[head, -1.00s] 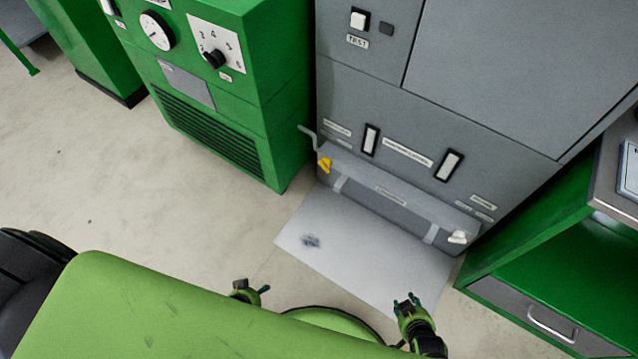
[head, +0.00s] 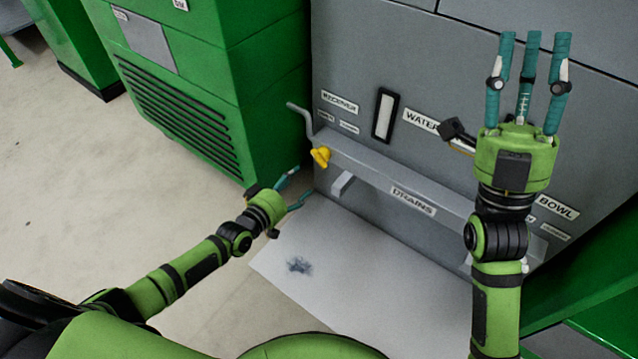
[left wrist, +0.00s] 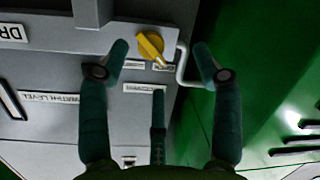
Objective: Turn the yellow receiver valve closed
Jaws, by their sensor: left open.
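The yellow receiver valve (head: 320,157) is a small knob at the left end of the grey drains ledge, beside a bent grey pipe. In the left wrist view the yellow valve (left wrist: 150,47) shows between and beyond the fingertips. My left gripper (head: 294,188) is open and empty, below and left of the valve and apart from it. Its fingers also show in the left wrist view (left wrist: 160,65). My right gripper (head: 527,60) is raised in front of the grey cabinet at the right, fingers spread upward, open and empty.
The drains ledge (head: 400,190) sticks out from the grey cabinet (head: 350,50). A green cabinet with a vent (head: 190,120) stands close on the left. A pale sheet (head: 350,275) with a dark stain lies on the floor below. The bent pipe (head: 300,118) is near the valve.

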